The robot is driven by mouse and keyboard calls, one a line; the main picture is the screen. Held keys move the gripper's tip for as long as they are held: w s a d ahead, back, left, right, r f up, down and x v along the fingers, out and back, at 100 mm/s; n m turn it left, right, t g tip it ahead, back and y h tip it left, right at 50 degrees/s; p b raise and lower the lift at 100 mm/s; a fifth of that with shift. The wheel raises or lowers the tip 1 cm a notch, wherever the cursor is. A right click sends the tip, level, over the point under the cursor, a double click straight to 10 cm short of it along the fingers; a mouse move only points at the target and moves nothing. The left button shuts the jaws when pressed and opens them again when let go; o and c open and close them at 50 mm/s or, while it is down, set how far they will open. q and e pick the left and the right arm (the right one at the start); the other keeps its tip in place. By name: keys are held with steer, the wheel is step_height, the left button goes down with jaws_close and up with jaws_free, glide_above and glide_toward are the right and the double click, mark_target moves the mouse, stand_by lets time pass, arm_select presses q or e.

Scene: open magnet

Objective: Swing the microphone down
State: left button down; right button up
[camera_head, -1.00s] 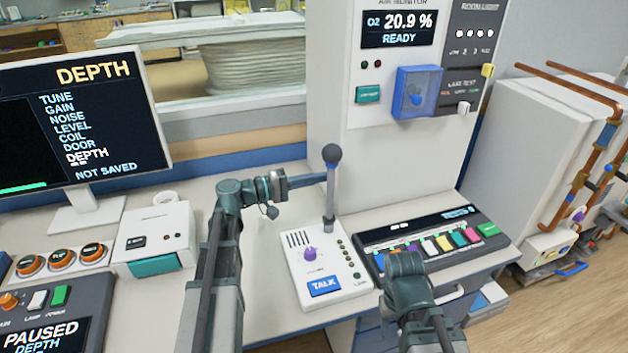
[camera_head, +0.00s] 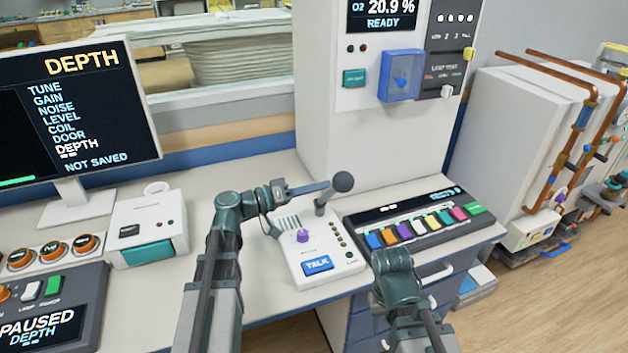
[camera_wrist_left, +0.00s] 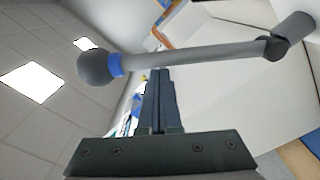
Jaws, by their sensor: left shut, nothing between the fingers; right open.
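The microphone (camera_head: 343,182) has a dark ball head on a grey stem. It leans to the right over the white talk box (camera_head: 318,262) with the blue TALK button. My left gripper (camera_head: 324,187) is shut and empty, its fingertips at the stem just below the head. In the left wrist view the microphone stem (camera_wrist_left: 190,55) crosses just past the tips of my left gripper (camera_wrist_left: 160,74), with a blue ring by the head and a hinge at the other end. I cannot tell whether they touch. My right gripper (camera_head: 393,262) is open, in front of the key panel; its fingertips are hard to see.
A panel with coloured keys (camera_head: 415,228) lies right of the talk box. The tall white cabinet (camera_head: 345,130) stands behind. A monitor (camera_head: 75,110) and a white box with a green key (camera_head: 147,228) stand to the left.

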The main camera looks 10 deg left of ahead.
arm_select(q)
steer(key=shift+s+d+f+m+b, duration=0.6)
steer(key=shift+s+f+m, duration=0.25)
steer(key=shift+m, duration=0.15)
steer(key=shift+s+d+f+b, duration=0.25)
steer(key=shift+s+f+b, duration=0.1)
steer(key=shift+s+b, duration=0.05)
arm_select(e)
steer(key=shift+s+d+f, duration=0.1)
steer(key=shift+s+f, duration=0.05)
steer(key=shift+f, duration=0.45)
steer(key=shift+s+d+f, duration=0.1)
steer(key=shift+f, duration=0.5)
